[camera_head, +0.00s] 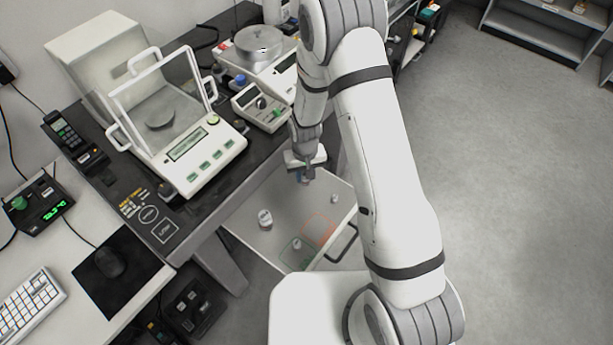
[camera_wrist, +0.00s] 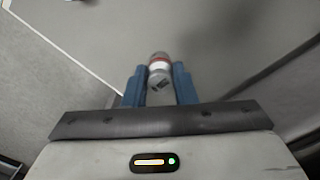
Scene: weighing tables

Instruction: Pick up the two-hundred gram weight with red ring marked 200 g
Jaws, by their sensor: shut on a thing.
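My gripper (camera_head: 306,179) is over the far part of an open drawer (camera_head: 240,217) in the head view. In the wrist view its two blue fingers (camera_wrist: 159,84) are shut on a small silvery weight with a red ring (camera_wrist: 160,62). The weight sits between the fingertips, its top end showing beyond them. A dark marking shows on its side but is too blurred to read. I cannot tell for sure whether the weight is clear of the drawer floor. In the head view the weight is mostly hidden by the gripper.
In the drawer stand a larger weight (camera_head: 265,218) at left, a small one (camera_head: 334,198) at right and another (camera_head: 297,244) near the green outlined square. An orange square (camera_head: 319,230) lies beside it. A balance (camera_head: 188,150) and a second scale (camera_head: 262,50) stand on the dark table.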

